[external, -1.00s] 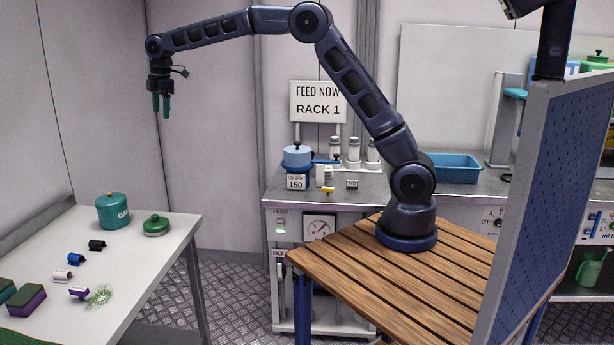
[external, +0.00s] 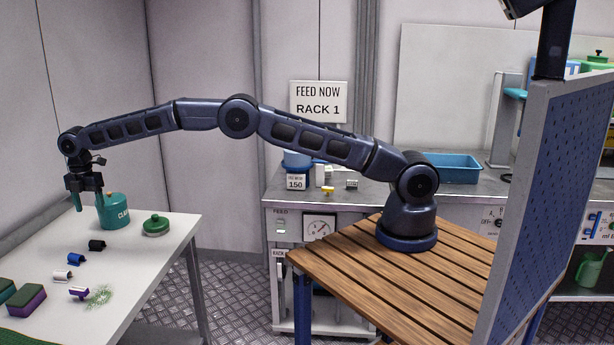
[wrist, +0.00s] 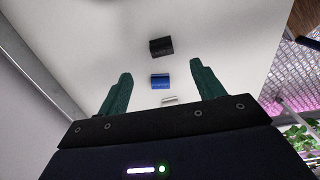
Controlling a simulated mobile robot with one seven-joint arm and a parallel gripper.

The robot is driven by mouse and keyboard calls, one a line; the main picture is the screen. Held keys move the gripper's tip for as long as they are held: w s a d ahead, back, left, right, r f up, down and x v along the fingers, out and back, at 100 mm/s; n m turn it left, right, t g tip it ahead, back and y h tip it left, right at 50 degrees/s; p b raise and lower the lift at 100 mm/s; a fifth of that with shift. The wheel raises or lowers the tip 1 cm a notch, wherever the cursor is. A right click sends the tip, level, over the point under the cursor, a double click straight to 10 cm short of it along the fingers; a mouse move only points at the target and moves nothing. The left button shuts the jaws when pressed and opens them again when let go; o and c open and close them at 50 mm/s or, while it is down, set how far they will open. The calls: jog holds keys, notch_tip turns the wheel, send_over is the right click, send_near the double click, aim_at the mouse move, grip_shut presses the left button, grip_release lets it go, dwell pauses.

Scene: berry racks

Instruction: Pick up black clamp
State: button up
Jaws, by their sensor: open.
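The black clamp (external: 97,245) lies on the white table in the external view, just behind a blue clamp (external: 76,258). My gripper (external: 89,208) is open and empty above the far part of the table, higher than the black clamp and apart from it. In the wrist view the black clamp (wrist: 161,47) lies beyond my green fingers, near the middle between them. The blue clamp (wrist: 160,82) and part of a white clamp (wrist: 170,101) show below it. My two fingers (wrist: 160,85) are spread wide.
A teal canister (external: 118,212) stands close beside my gripper, partly behind a finger. A green lid (external: 156,225) lies right of it. A white clamp (external: 62,275), a purple clamp (external: 79,292), green sprigs (external: 100,296) and sponges (external: 27,300) lie nearer the front.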

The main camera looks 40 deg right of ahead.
aim_at(97, 245)
jog(key=f, duration=1.2)
jog(key=shift+s+a, duration=0.25)
jog(key=shift+s, duration=0.05)
jog(key=shift+c, duration=0.5)
jog(key=c, duration=0.9)
